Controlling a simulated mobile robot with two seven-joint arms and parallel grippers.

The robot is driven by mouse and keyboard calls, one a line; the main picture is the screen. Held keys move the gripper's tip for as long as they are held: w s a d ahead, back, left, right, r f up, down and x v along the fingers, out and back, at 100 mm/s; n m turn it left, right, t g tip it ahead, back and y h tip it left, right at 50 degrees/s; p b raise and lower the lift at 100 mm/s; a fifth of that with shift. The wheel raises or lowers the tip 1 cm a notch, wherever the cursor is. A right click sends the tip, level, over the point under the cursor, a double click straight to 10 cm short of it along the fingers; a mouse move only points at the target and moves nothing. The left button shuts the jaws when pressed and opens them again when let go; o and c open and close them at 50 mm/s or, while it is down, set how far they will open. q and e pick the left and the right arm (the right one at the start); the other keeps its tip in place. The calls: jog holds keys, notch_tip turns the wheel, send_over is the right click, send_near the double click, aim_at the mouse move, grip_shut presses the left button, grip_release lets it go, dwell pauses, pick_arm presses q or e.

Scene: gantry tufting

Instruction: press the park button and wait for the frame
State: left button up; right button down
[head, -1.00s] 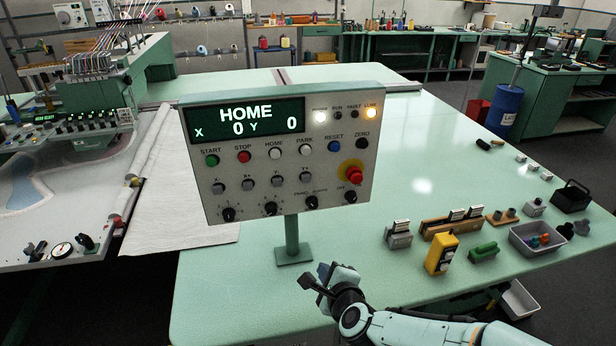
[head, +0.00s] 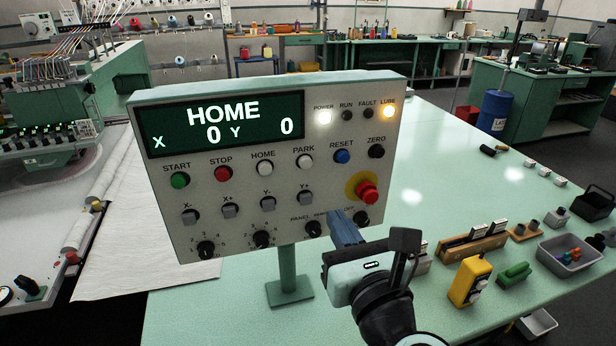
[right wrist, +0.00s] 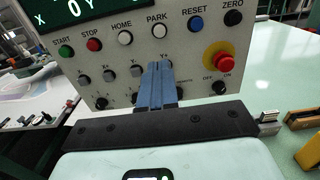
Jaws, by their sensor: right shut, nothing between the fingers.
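The control panel (head: 330,120) stands on a post on the green table, and its screen (head: 225,125) reads HOME, X 0, Y 0. In the right wrist view the fingertips (right wrist: 157,66) appear below PARK, over the area near Y+. Whether they touch the panel I cannot tell. My left gripper is not in view.
A red emergency stop knob (head: 366,191) on a yellow ring sits right of the fingers. The POWER lamp (head: 324,117) is white and the LUBE lamp (head: 389,112) amber. A yellow box (head: 468,281) and a grey tray (head: 570,262) lie at right.

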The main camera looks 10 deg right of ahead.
aim_at(307, 165)
jog(key=w, duration=0.4)
jog(key=w+p, duration=0.1)
jog(key=w, duration=0.4)
jog(key=w+p, duration=0.1)
jog(key=w, duration=0.3)
jog(key=shift+w+a+r, duration=0.25)
jog(key=shift+w+r, duration=0.05)
jog(key=shift+w, duration=0.05)
